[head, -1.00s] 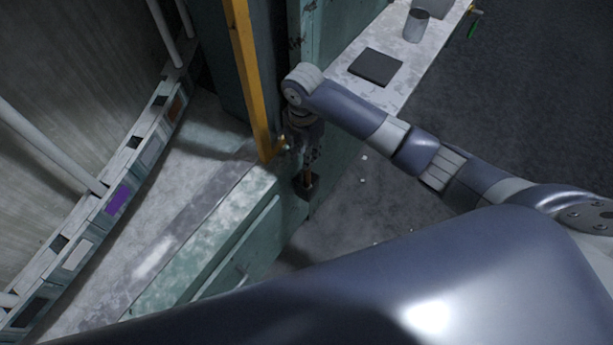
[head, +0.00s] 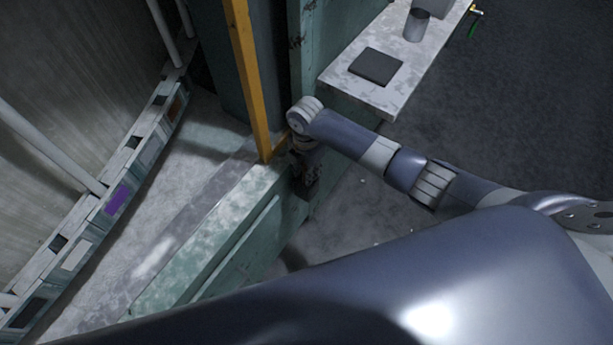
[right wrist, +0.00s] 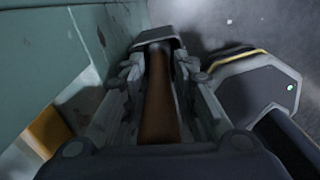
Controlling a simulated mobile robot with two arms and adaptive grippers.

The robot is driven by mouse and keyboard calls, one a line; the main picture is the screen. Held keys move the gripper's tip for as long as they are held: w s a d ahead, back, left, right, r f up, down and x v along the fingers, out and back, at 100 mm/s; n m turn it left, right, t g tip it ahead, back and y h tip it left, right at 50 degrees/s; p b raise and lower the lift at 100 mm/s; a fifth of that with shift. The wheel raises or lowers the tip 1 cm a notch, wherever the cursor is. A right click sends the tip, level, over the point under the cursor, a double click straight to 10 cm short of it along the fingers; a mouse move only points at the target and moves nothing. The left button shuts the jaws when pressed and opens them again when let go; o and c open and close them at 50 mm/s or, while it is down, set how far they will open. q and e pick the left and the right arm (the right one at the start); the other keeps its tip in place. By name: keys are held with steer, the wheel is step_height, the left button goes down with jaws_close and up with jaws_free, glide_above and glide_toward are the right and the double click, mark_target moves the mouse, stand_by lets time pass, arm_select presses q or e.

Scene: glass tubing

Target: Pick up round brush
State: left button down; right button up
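The round brush (head: 304,191) is by the teal wall edge in the middle of the head view, with its dark head low. In the right wrist view its brown handle (right wrist: 159,100) runs lengthwise between my right fingers, and its dark grey head (right wrist: 156,39) is beyond the tips. My right gripper (head: 305,176) points down around the brush and hides most of the handle in the head view. In the right wrist view the fingers (right wrist: 160,75) stand on both sides of the handle and look apart from it. My left gripper is not in view.
A yellow post (head: 246,75) stands just left of my right gripper. A teal ledge (head: 215,250) runs to the lower left. A pale shelf (head: 400,85) holds a dark square plate (head: 376,66) and a grey cup (head: 417,25). Open dark floor (head: 530,110) lies right.

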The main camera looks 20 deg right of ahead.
jaws_close()
steer(key=shift+r, duration=0.15)
